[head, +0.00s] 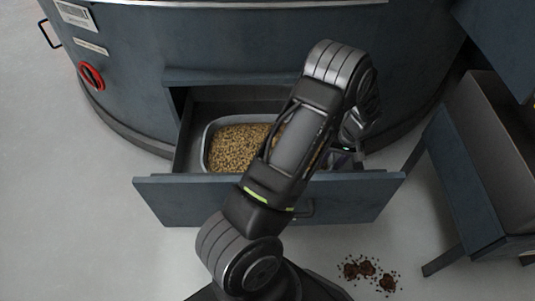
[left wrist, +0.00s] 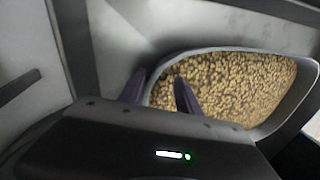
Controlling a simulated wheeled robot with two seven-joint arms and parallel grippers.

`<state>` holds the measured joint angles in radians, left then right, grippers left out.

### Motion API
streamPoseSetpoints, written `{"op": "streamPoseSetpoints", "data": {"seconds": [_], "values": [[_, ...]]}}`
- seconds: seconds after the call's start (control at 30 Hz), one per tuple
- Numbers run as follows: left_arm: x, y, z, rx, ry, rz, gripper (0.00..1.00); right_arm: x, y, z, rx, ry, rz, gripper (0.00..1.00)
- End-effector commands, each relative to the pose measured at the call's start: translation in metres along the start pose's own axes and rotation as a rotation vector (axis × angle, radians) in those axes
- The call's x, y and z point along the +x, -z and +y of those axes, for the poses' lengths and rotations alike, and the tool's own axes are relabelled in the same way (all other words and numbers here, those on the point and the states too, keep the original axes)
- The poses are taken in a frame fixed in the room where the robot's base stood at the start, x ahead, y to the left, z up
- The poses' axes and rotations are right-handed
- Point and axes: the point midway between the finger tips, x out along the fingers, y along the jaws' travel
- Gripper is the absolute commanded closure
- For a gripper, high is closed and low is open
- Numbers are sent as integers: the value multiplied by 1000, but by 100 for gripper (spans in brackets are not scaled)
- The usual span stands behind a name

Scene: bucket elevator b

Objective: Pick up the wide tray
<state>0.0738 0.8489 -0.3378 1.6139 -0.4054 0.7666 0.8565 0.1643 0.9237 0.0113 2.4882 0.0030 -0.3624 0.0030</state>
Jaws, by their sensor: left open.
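The wide tray (head: 205,147) is a grey, rounded container filled with tan grain, and it sits inside the open drawer. My left arm crosses in front and hides its right part. My left gripper (head: 346,157) is low at the right end of the drawer, mostly hidden behind my arm. In the left wrist view, the open fingers (left wrist: 160,93) stand on either side of the near end of the tray's rim (left wrist: 301,98), one outside it and one over the grain. Contact with the rim cannot be told. My right gripper is out of view.
The drawer front (head: 170,200) sticks out from a big round blue-grey machine (head: 230,45) with a red round knob (head: 91,76). A blue-grey stand (head: 463,190) is at the right. A dark brown spill (head: 366,269) lies on the floor. The left floor is clear.

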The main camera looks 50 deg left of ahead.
Motion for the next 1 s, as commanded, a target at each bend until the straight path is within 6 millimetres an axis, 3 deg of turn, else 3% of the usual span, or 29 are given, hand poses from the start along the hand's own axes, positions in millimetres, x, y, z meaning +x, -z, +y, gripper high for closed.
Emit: {"op": "streamPoseSetpoints", "data": {"seconds": [0.1, 0.23, 0.87, 1.0], "values": [[23, -1, 1, 0, 0, -2, 60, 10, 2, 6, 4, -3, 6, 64], [35, -1, 1, 0, 0, -1, 60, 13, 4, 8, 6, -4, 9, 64], [36, 0, 1, 0, -1, 0, 60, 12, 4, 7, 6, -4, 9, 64], [36, 0, 1, 0, -1, 0, 71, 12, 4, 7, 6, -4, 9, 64]]}}
